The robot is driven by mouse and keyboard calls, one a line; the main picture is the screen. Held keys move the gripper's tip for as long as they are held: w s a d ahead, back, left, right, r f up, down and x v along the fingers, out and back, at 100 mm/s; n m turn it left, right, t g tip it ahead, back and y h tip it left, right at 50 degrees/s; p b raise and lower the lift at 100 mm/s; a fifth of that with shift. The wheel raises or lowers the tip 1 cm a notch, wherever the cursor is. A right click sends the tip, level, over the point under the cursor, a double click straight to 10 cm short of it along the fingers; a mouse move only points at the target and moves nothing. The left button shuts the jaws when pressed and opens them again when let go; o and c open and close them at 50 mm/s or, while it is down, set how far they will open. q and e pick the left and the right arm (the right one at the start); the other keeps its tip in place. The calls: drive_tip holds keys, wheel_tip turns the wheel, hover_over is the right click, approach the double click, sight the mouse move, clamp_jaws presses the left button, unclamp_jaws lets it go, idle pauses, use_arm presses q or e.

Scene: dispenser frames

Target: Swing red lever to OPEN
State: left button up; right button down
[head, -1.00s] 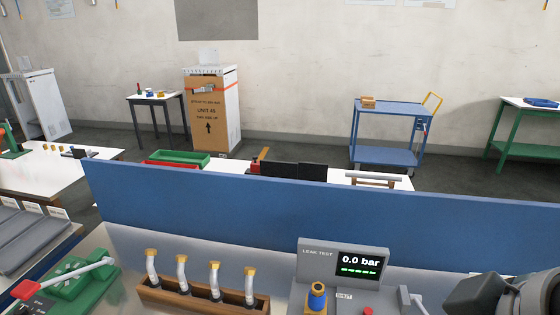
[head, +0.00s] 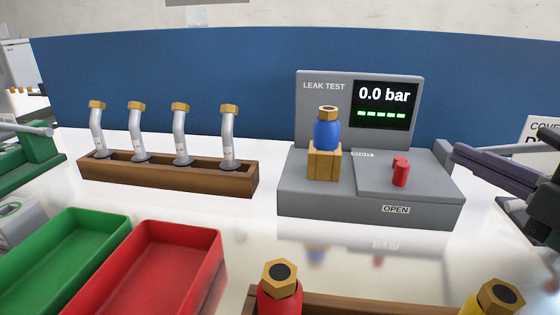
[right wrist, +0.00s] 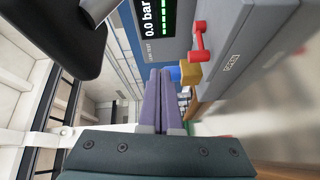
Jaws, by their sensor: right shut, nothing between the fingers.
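The red lever (head: 401,172) stands on the grey top of the leak tester (head: 310,205). It also shows in the right wrist view (right wrist: 200,42), beyond and to the right of my fingertips. An OPEN label (head: 396,209) is on the tester's front face; a second, small label (head: 362,155) lies behind the lever. The display (head: 384,103) reads 0.0 bar. My right gripper (head: 458,151) comes in from the right with its purple fingers together and empty. It also shows in the right wrist view (right wrist: 159,72), apart from the lever.
A blue fitting with a brass cap (head: 327,133) sits in a brass block left of the lever. A wooden rack (head: 200,178) holds several bent tubes. Green (head: 85,255) and red (head: 165,265) trays are at front left.

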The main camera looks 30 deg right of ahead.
sight(405, 174)
drive_tip(key=f+n+y+b, duration=0.1)
drive_tip(key=f, duration=0.1)
drive_tip(key=f+n+y+b, duration=0.1)
drive_tip(key=f+b, duration=0.1)
drive_tip(key=s+a+f+n+b, duration=0.1)
drive_tip(key=f, duration=0.1)
drive_tip(key=shift+f+n+t+y, duration=0.3)
drive_tip(key=shift+n+y, duration=0.1)
use_arm(q)
wheel_tip(405, 174, down, 6)
drive_tip(key=shift+f, duration=0.2)
use_arm(e)
drive_tip(key=w, duration=1)
drive_tip(key=shift+s+r, duration=0.1)
drive_tip(key=shift+s+d+p, duration=0.6)
drive_tip(key=shift+s+d, duration=0.05)
drive_tip(key=shift+s, duration=0.15)
use_arm(q)
drive_tip(key=shift+a+r, duration=0.15)
drive_tip(key=shift+r, duration=0.25)
use_arm(e)
drive_tip(key=shift+d, duration=0.1)
